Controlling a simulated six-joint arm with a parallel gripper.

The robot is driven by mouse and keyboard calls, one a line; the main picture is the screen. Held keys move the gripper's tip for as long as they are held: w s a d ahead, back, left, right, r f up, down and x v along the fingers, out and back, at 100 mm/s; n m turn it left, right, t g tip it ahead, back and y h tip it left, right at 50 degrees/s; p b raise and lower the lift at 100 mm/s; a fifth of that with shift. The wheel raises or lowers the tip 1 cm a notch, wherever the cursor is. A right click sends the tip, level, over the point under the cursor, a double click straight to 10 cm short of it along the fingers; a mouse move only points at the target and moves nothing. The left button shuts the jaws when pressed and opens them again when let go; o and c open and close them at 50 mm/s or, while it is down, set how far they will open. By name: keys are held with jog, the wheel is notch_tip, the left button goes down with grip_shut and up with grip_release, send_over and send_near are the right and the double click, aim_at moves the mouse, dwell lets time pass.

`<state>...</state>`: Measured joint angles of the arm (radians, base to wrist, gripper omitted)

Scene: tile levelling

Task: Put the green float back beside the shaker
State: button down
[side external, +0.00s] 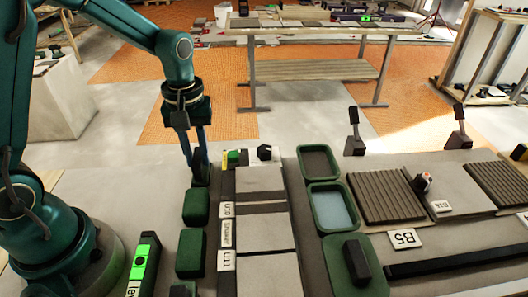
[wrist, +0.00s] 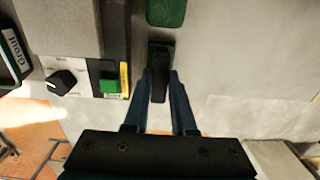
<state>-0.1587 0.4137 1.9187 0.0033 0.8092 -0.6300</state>
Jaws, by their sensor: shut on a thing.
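My gripper (wrist: 159,80) points down at the left of the bench and is shut on a dark, narrow block-like handle. A control box with a black knob (wrist: 62,82) and a green switch (wrist: 109,86) is beside the gripper.
Green blocks (side external: 196,207) (side external: 190,252) stand in a row in front of the gripper. A green level (side external: 144,264) lies at the left. Green trays (side external: 326,222) and a green plate with a dark handle (side external: 357,262) are to the right, with ribbed tiles (side external: 384,197) beyond.

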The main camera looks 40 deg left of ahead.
jog(key=shift+f, duration=0.2)
jog(key=c, duration=0.7)
grip_release()
jog(key=shift+o, duration=0.5)
jog(key=shift+o, duration=1.3)
jog(key=shift+r, duration=0.15)
jog(key=shift+r, duration=3.9)
